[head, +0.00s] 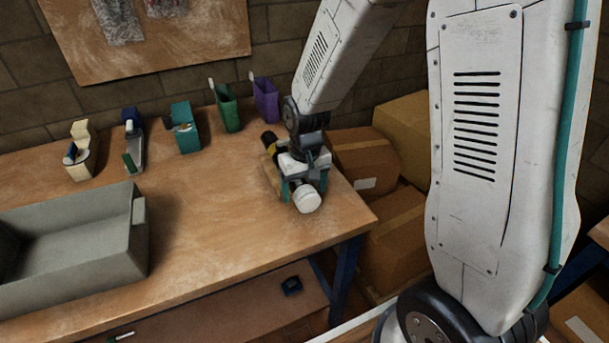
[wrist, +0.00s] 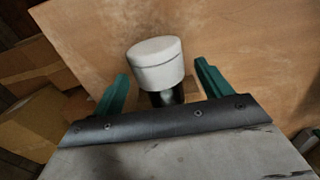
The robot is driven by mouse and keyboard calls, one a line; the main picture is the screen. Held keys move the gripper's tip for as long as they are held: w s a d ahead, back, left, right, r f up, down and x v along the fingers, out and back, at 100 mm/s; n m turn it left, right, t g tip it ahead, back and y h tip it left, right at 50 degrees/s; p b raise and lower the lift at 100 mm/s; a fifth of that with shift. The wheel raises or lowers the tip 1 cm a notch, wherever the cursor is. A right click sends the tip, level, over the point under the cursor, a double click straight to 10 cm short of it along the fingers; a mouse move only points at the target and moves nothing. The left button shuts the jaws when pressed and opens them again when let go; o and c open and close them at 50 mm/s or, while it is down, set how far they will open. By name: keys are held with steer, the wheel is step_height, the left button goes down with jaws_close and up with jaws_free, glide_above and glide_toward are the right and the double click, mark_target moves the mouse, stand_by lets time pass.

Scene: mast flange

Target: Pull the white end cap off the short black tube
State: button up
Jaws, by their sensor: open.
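The white end cap (head: 307,198) is a short round cylinder at the near end of the tube, close to the right front part of the workbench. In the wrist view the white end cap (wrist: 156,64) sits on the short black tube (wrist: 166,97), which shows just below it. In the head view a black and yellow piece (head: 270,143) shows behind my gripper; I cannot tell whether it is part of the tube. My gripper (head: 304,188) is open, its two teal fingers on either side of the tube and cap, with gaps visible in the wrist view (wrist: 161,79). My gripper hides most of the tube.
A grey bin (head: 135,245) stands at the left front of the workbench (head: 220,220). A tape dispenser, a stapler-like tool and teal, green (head: 227,108) and purple (head: 265,99) holders line the back. Cardboard boxes (head: 395,220) stand beyond the right edge. The bench middle is clear.

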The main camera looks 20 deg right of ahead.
steer(key=shift+f, duration=0.8)
steer(key=c, duration=1)
steer(key=shift+s, duration=2.75)
steer(key=shift+c, duration=0.2)
